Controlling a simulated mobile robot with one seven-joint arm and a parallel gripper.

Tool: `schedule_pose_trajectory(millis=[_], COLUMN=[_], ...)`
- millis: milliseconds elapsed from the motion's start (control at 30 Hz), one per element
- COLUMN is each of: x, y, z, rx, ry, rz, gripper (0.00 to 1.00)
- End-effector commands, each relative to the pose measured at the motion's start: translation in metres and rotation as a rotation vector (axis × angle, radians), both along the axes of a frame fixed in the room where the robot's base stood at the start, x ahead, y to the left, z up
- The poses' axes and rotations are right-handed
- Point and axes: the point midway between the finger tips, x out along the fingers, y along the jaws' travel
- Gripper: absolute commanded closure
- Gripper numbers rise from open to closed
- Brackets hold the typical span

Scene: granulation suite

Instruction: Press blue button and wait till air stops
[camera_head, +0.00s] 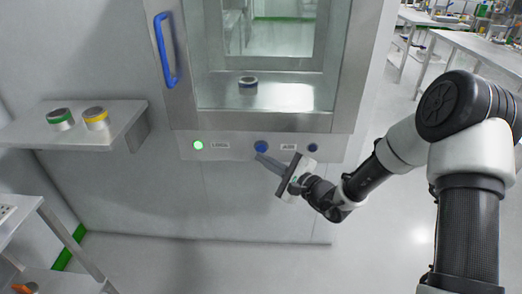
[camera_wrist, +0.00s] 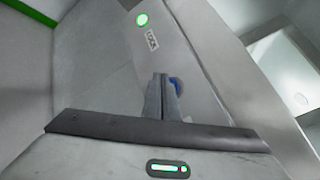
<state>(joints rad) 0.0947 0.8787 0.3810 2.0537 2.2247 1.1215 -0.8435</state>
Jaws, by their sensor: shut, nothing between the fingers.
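The large blue button (camera_head: 261,147) is on the panel below the pass-through window. In the wrist view the blue button (camera_wrist: 176,86) shows just right of my fingertips, partly hidden by them. My gripper (camera_head: 259,157) is shut and empty, with its fingertips just below the button. I cannot tell whether they touch it. A green lit indicator (camera_head: 198,145) is at the left of the panel; the wrist view shows it (camera_wrist: 142,19) beside a "LOCK" label (camera_wrist: 152,40).
A blue-banded container (camera_head: 248,85) stands inside. A shelf (camera_head: 125,117) at left holds a green-banded container (camera_head: 60,119) and a yellow-banded one (camera_head: 96,118). Floor below the panel is clear.

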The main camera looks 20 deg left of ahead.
Motion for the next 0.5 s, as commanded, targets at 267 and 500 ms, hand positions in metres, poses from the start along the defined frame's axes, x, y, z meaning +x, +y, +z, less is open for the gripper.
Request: schedule_pose_trajectory(millis=[267,500], x=[0.0066,0.0083], y=[0.0019,0.0021], z=[-0.0006,0.0001], rx=[0.001,0.0], ry=[-0.002,0.0], rz=[0.0,0.0], gripper=[1.0,1.0])
